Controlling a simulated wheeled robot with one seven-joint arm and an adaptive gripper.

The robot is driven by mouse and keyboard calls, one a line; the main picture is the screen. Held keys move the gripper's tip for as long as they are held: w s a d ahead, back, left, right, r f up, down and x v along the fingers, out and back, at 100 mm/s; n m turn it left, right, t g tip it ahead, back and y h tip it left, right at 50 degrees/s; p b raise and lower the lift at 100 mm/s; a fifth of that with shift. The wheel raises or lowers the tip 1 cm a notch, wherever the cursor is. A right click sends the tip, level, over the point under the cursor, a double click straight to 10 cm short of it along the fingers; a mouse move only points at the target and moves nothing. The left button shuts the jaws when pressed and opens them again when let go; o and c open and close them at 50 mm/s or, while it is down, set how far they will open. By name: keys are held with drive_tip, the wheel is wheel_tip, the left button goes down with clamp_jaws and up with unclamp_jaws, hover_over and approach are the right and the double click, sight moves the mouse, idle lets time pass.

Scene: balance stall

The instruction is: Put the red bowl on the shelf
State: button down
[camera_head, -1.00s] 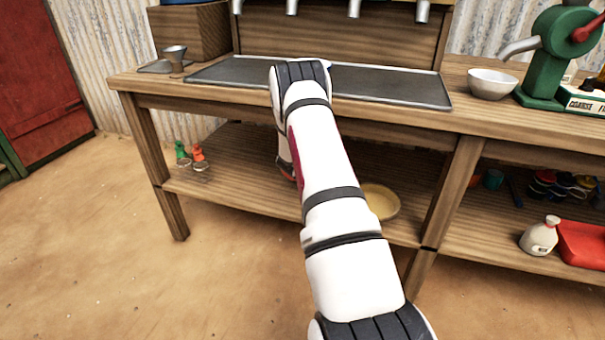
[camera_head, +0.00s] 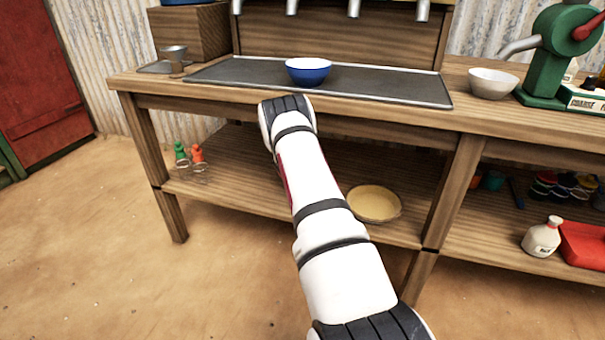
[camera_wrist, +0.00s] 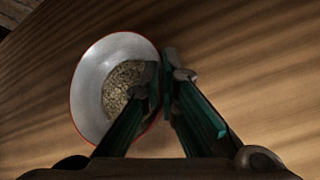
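The red bowl (camera_wrist: 88,100) shows in the wrist view, left of centre. It has a red rim and a pale grey inside that holds a grainy brown heap. My gripper (camera_wrist: 161,80) is at the bowl's right edge, one finger inside the rim and one outside, closed to a narrow gap with the rim between them. Wooden boards of the shelf lie under the bowl; I cannot tell whether it touches them. In the head view my arm hides the gripper and bowl, in front of the lower shelf (camera_head: 235,180).
A blue bowl (camera_head: 308,71) stands on the counter's dark tray (camera_head: 400,88). A white bowl (camera_head: 492,83) is to its right. On the lower shelf are a yellowish dish (camera_head: 374,203), small red and green items (camera_head: 197,155) and a white bottle (camera_head: 541,237). The shelf's left part has bare room.

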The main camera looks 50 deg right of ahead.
drive_tip(key=c, duration=1.8)
unclamp_jaws()
drive_tip(key=p+v, duration=0.2)
drive_tip(key=v, duration=1)
